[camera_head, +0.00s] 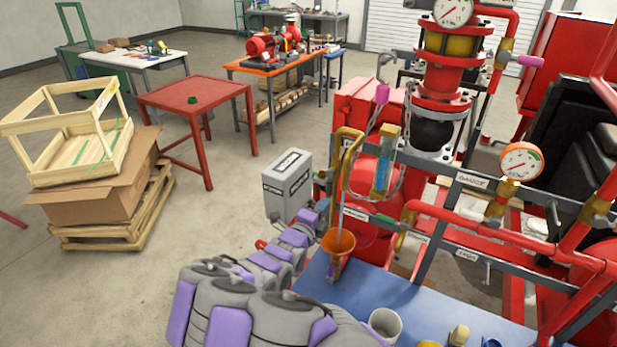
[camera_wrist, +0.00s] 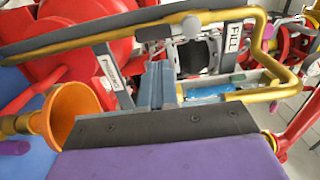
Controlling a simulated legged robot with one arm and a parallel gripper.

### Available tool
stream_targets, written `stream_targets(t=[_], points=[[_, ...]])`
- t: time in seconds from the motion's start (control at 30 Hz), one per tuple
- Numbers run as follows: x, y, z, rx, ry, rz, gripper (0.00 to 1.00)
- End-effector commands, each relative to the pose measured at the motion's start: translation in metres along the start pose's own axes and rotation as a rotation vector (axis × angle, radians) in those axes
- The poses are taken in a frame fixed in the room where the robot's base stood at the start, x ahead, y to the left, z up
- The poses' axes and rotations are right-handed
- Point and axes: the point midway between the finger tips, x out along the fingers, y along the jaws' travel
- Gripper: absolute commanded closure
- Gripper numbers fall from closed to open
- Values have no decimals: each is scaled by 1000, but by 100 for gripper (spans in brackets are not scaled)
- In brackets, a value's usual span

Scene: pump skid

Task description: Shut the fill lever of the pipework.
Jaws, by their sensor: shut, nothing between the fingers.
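A FILL label (camera_wrist: 233,38) is on a grey frame bar in the wrist view, beside a bent brass pipe (camera_wrist: 282,70). A round grey knob (camera_wrist: 190,26) is close to the label; I cannot tell whether it belongs to the fill lever. In the head view the brass pipe (camera_head: 350,150) rises above an orange funnel (camera_head: 338,242), which also shows at the left of the wrist view (camera_wrist: 72,105). A pink handle (camera_head: 382,93) is above the sight glass. My gripper (camera_head: 322,207) is shut and empty by the pipework, left of the pipe; its fingers (camera_wrist: 158,82) show in the wrist view.
A blue bench top (camera_head: 420,300) with a white cup (camera_head: 385,322) is below the pipework. A grey box (camera_head: 288,185) stands behind my arm. Red pipes (camera_head: 480,235) and a gauge (camera_head: 521,161) are to the right.

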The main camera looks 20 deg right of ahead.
Motion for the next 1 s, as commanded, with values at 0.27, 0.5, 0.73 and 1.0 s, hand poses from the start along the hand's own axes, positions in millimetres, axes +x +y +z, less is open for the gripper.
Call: stream_targets(t=[0.27,0.5,0.73,1.0], points=[[25,2,-8,4,6,3,100],[34,2,-1,2,3,0,100],[47,2,0,1,4,0,100],[70,3,-6,3,5,4,100]])
